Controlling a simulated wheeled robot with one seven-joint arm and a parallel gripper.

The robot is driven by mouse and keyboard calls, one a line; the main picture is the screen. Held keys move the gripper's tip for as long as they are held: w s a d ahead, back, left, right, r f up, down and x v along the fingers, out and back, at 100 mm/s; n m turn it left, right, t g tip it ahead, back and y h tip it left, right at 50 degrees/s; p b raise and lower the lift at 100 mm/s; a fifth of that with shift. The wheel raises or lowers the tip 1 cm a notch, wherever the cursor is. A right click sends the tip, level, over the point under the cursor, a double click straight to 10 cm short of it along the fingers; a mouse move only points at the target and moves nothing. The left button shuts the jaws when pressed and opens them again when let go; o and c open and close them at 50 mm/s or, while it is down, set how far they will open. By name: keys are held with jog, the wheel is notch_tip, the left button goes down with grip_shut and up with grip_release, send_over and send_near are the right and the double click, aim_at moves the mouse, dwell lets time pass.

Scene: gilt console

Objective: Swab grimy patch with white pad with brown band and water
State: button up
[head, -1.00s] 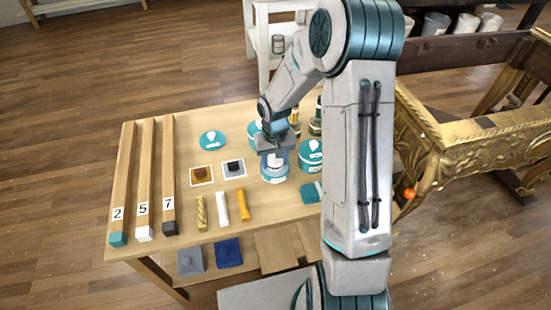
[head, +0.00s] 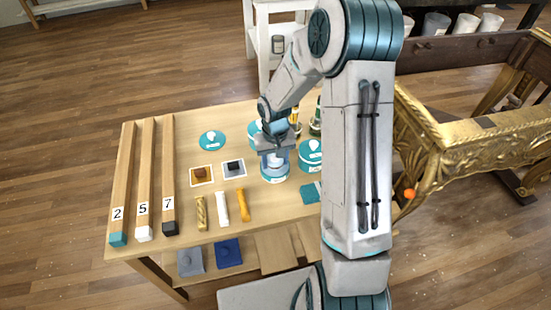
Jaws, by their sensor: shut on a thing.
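My gripper (head: 275,153) points down at a clear jar with a teal-and-white label (head: 275,179), near the middle of the wooden table. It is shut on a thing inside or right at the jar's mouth. I take this to be the white pad with brown band, but jar and fingers hide it and the band cannot be made out. Whether the jar holds water is too small to tell. The gilt console (head: 490,138) stands at the right, partly behind my arm. I cannot make out a grimy patch on it; an orange ball-like spot shows near its left leg.
The table (head: 190,140) holds three numbered wooden bars (head: 145,180), several short sticks (head: 222,207), two small square samples (head: 233,168), and a teal disc (head: 212,140). Teal tubs (head: 310,155) and bottles stand close right of the jar. A teal cloth-like piece (head: 310,193) lies in front.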

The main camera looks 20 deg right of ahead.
jog(key=shift+r+p, duration=2.55)
jog(key=shift+r, duration=0.95)
jog(key=shift+f, duration=0.15)
